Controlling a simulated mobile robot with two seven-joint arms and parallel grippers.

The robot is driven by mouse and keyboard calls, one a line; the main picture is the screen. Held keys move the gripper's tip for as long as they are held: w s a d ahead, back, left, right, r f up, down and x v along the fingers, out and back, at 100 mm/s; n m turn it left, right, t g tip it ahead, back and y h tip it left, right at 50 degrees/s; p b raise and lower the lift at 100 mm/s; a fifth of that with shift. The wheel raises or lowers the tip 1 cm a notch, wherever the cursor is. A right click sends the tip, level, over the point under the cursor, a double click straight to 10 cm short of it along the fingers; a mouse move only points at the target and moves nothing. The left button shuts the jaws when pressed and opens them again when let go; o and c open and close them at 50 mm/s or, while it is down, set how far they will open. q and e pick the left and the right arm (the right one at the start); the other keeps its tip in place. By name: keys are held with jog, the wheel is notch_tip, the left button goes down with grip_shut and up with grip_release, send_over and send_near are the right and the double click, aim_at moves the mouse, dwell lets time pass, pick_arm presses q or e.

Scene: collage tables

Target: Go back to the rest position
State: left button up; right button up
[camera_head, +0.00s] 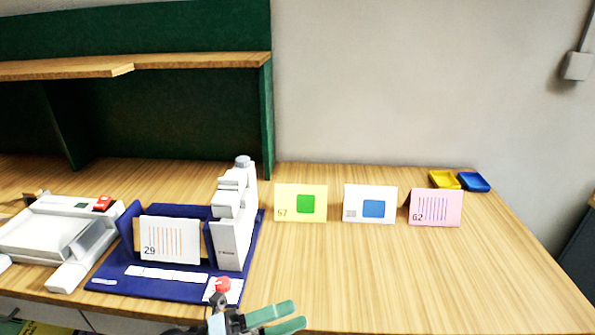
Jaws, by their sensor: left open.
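My left gripper (298,315) shows at the bottom edge, with two teal fingers pointing right and a gap between them. It is open and empty, over the front edge of the table (400,285). Most of its arm is out of the picture. My right gripper is not in view. A white card marked 29 (170,240) stands on the dark blue base of a device (165,288), left of and behind my gripper. A yellow card with a green square (287,203), a white card with a blue square (370,204) and a pink card marked 62 (436,208) stand in a row farther back.
A white press-like column (236,215) and a red button (222,284) are on the blue base. A white machine (55,240) is at left. A yellow tray (444,179) and a blue tray (474,182) lie at the back right. The table's front right is clear.

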pick_arm(q)
jog(key=s+a+f+n+t+y, duration=0.1)
jog(key=a+f+n+t+y, duration=0.55)
jog(key=n, duration=0.55)
jog(key=s+a+f+n+t+y, duration=0.2)
jog(key=a+f+n+t+y, duration=0.2)
jog(key=f+n+y, duration=0.55)
jog(key=s+a+f+n+g+y, duration=0.1)
jog(key=s+a+f+n+g, duration=0.2)
jog(key=s+f+n, duration=0.3)
jog(key=s+a+f+n+g+y, duration=0.2)
jog(key=s+f+n, duration=0.4)
jog(key=s+f, duration=0.3)
jog(key=s+a+g, duration=0.1)
jog(key=s+a, duration=0.1)
jog(key=shift+s+a+f+p, duration=0.25)
jog(key=shift+s+a+p, duration=0.1)
jog(key=shift+s, duration=0.05)
